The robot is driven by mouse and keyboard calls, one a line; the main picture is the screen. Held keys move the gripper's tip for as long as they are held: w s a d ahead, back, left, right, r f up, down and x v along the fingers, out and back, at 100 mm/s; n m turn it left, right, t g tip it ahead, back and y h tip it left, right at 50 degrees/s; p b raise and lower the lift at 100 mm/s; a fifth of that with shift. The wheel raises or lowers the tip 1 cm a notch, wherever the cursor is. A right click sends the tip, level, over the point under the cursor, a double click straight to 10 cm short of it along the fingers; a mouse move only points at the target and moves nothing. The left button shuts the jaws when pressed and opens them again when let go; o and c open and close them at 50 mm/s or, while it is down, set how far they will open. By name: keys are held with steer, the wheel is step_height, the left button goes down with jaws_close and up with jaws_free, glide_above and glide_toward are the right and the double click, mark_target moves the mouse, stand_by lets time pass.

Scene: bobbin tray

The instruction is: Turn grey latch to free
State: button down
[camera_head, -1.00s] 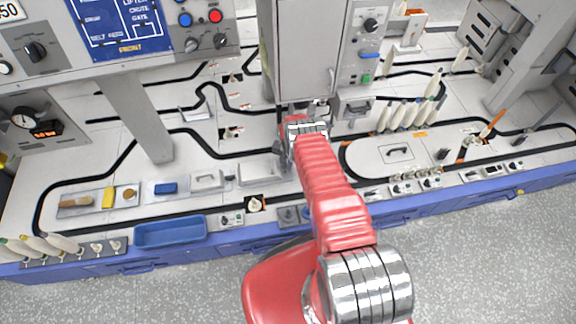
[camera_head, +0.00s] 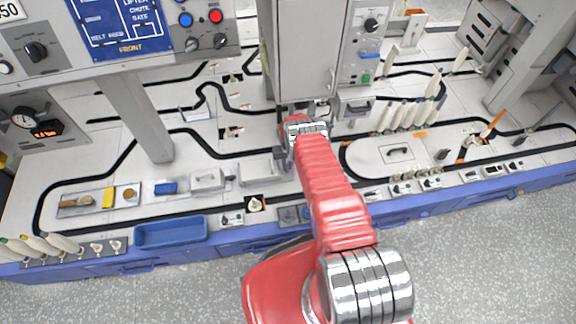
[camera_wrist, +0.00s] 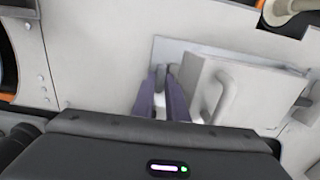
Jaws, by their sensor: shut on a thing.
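My gripper (camera_wrist: 165,84) shows in the wrist view as two narrow purple-grey fingers with their tips close together. They are shut on a small grey part, taken to be the grey latch, beside a pale grey box (camera_wrist: 232,92) with a curved handle. The fingers hide most of the latch, so its angle cannot be told. Box and latch sit on a flat grey plate (camera_wrist: 180,47). In the head view my red arm reaches to the bench below the grey cabinet, and the gripper tips and latch are mostly hidden there.
The grey cabinet (camera_head: 303,50) stands just behind my gripper. A blue tray (camera_head: 170,232) lies at the bench's front edge. Several cream bobbins (camera_head: 408,113) stand to the right. A grey pillar (camera_head: 137,115) rises at the left.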

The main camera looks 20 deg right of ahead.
steer(key=shift+s+a+f, duration=0.15)
steer(key=shift+s, duration=0.1)
steer(key=c, duration=2.1)
jaws_free()
steer(key=o, duration=0.3)
steer(key=shift+w, duration=0.15)
steer(key=shift+o, duration=0.2)
steer(key=shift+r, duration=0.25)
step_height(320, 180, up, 13)
steer(key=shift+r, duration=0.2)
